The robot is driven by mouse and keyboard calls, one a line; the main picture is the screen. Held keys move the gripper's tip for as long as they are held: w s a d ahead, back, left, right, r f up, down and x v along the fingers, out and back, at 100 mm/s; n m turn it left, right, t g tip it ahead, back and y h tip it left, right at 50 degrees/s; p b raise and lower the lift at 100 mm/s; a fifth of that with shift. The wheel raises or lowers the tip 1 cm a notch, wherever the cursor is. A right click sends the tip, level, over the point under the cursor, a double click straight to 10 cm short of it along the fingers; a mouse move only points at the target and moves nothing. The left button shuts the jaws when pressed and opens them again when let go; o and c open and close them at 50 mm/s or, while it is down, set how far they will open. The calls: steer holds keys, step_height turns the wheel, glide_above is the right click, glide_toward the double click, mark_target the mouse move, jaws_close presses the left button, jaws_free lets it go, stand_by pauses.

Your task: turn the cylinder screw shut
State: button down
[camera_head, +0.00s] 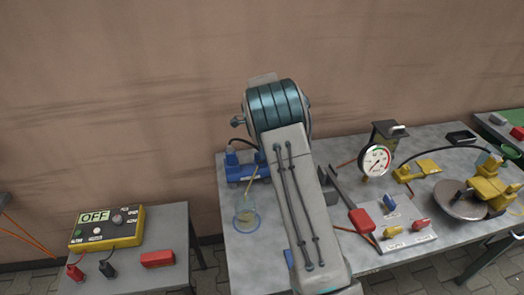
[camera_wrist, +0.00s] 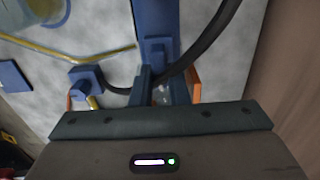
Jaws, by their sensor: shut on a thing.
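In the wrist view my gripper (camera_wrist: 162,88) is shut on a small pale part between its fingers, at the near end of a long blue body (camera_wrist: 156,25). The small part appears to be the cylinder screw; it is mostly hidden by the fingers, so how far it is turned cannot be told. A blue block (camera_wrist: 87,80) with a short yellow stub stands to the left of the fingers. In the head view blue equipment (camera_head: 238,168) sits at the table's back left. My arm covers my gripper and the screw there.
A black hose (camera_wrist: 208,35) curves past the fingers. A yellow tube (camera_wrist: 70,50) runs toward a clear jar (camera_head: 246,217) on the table's left. Right of my arm are a pressure gauge (camera_head: 375,160), a red-handled lever (camera_head: 361,220) and a valve panel (camera_head: 408,240).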

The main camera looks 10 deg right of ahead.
stand_by(0.4)
steer(key=c, duration=1.4)
jaws_free()
step_height(320, 180, up, 14)
steer(key=shift+b, duration=0.35)
steer(key=s+r+n+t, duration=0.15)
steer(key=s+n, duration=0.25)
steer(key=s, duration=0.5)
steer(key=s+r+n, duration=0.2)
steer(key=s+n, duration=0.2)
steer(key=s, duration=0.4)
steer(key=s+r+n+t, duration=0.15)
steer(key=s+n, duration=0.25)
steer(key=s, duration=0.5)
steer(key=s+f+n, duration=0.3)
steer(key=s+n, duration=0.3)
steer(key=s, duration=0.5)
steer(key=shift+s+a+f, duration=0.35)
steer(key=shift+s+f, duration=0.05)
